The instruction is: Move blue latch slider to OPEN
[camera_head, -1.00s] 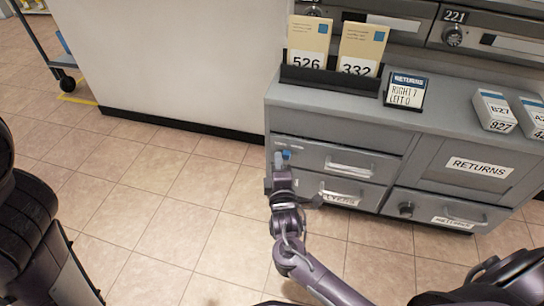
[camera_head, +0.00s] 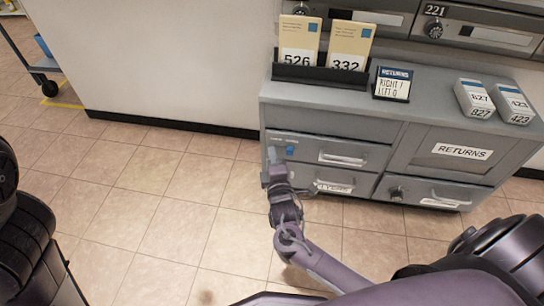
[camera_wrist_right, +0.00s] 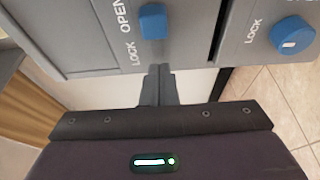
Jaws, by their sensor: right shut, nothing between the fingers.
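The blue latch slider (camera_head: 290,151) is on the upper left drawer front of the grey cabinet. In the right wrist view the slider (camera_wrist_right: 153,20) sits beside the word OPEN, with LOCK printed below, nearer my gripper. My right gripper (camera_head: 271,156) is at the cabinet's left edge, just left of the slider. Its fingers (camera_wrist_right: 159,72) are together and empty, with a gap between their tips and the slider. My left arm shows at the left edge of the head view, but its gripper is out of view.
A second blue knob (camera_wrist_right: 292,35) with a LOCK label shows in the wrist view. Drawer handles (camera_head: 342,158) stick out nearby. A sign (camera_head: 393,84), cards (camera_head: 349,45) and small boxes (camera_head: 474,98) are on the cabinet top. The floor left of the cabinet is clear.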

